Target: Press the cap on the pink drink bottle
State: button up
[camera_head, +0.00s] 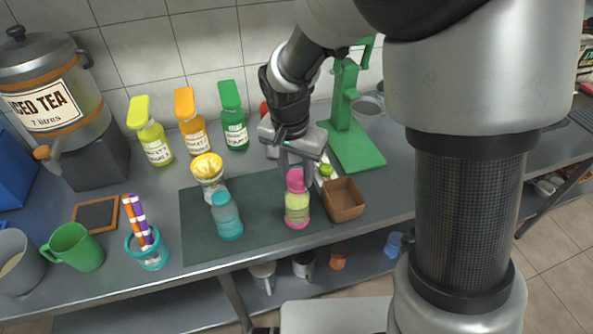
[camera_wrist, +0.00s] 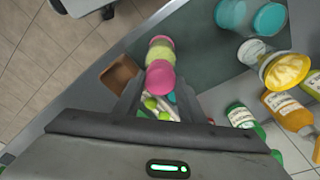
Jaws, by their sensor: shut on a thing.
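The pink drink bottle (camera_head: 297,208) stands upright on the dark mat (camera_head: 262,196), with yellow-green sides and a pink base. Its pink cap (camera_head: 296,181) is at the top of the bottle, directly under my gripper (camera_head: 297,165). In the wrist view the cap (camera_wrist: 160,78) is between the fingertips of my gripper (camera_wrist: 158,92), and the bottle body (camera_wrist: 160,53) lies in line beyond it. My gripper is shut on the cap. Whether the cap touches the bottle neck or is fully seated cannot be told.
A brown box (camera_head: 343,200) stands close right of the bottle. A teal bottle (camera_head: 228,220) and yellow-topped juicer (camera_head: 207,170) stand left on the mat. The green press (camera_head: 345,120) is behind right. The counter's front edge is near. Mat between the bottles is clear.

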dwell(0.9)
jog(key=o, duration=1.6)
jog(key=shift+r+p, duration=2.45)
jog(key=shift+r, duration=1)
grip_shut()
jog(key=shift+f, duration=0.2)
